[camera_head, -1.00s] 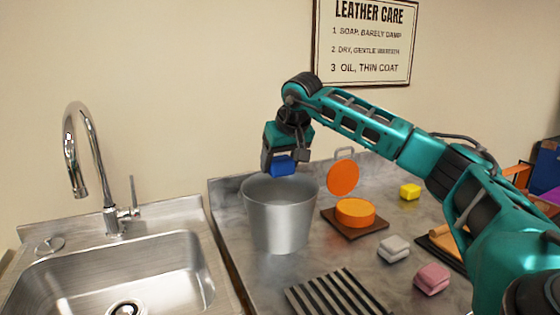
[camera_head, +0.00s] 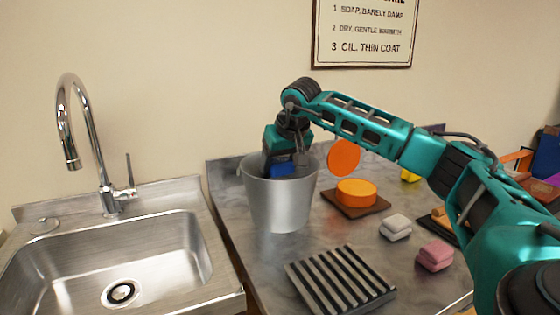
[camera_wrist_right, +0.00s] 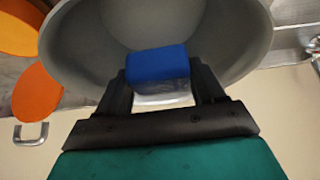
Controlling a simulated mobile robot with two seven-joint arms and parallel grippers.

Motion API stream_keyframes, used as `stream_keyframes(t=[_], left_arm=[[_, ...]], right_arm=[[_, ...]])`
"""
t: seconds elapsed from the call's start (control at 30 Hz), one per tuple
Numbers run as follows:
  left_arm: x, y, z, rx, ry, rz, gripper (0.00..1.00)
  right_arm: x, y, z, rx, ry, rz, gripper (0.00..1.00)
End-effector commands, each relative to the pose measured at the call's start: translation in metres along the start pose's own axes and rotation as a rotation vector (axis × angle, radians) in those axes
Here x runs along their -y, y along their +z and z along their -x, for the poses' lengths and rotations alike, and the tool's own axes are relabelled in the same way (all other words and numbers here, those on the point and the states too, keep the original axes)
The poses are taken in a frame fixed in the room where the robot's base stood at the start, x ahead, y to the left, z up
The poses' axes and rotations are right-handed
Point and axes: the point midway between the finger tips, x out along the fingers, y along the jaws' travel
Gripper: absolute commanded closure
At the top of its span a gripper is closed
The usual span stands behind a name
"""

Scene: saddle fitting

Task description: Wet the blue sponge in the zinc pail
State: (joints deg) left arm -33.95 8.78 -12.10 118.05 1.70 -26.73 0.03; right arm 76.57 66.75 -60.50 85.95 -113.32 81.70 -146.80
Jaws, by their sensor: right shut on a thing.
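The zinc pail (camera_head: 283,208) stands on the grey worktop, to the right of the sink. My right gripper (camera_head: 281,172) points down at the pail's mouth and is shut on the blue sponge (camera_head: 283,169). In the head view the sponge is at about rim height, just inside the pail's opening. In the right wrist view the blue sponge (camera_wrist_right: 157,64) sits between the two fingers, with the grey inner wall of the pail (camera_wrist_right: 235,35) around it. Something pale and clear shows beside the sponge there; I cannot tell what it is. My left gripper is not in view.
An orange tin (camera_head: 355,191) on a dark board stands right of the pail, with an orange disc (camera_head: 343,157) upright behind it. A slatted rack (camera_head: 340,279), a white sponge (camera_head: 395,227) and a pink sponge (camera_head: 435,255) lie nearer. The sink (camera_head: 150,265) is at left.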

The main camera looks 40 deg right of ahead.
Motion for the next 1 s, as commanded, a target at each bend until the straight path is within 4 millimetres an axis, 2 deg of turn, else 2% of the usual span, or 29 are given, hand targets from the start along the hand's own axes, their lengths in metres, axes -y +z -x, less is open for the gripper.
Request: stream_keyframes(t=[0.4,0.57,0.8,1.0], left_arm=[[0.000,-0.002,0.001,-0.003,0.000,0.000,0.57],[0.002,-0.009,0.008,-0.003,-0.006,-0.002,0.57],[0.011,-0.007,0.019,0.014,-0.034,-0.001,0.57],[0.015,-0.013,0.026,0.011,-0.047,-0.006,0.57]], right_arm=[[0.000,-0.001,0.002,0.000,0.000,0.000,0.56],[0.000,-0.008,0.014,0.000,0.000,0.000,0.56],[0.000,-0.018,0.031,0.000,-0.001,0.000,0.57],[0.000,-0.026,0.045,0.000,-0.001,0.000,0.57]])
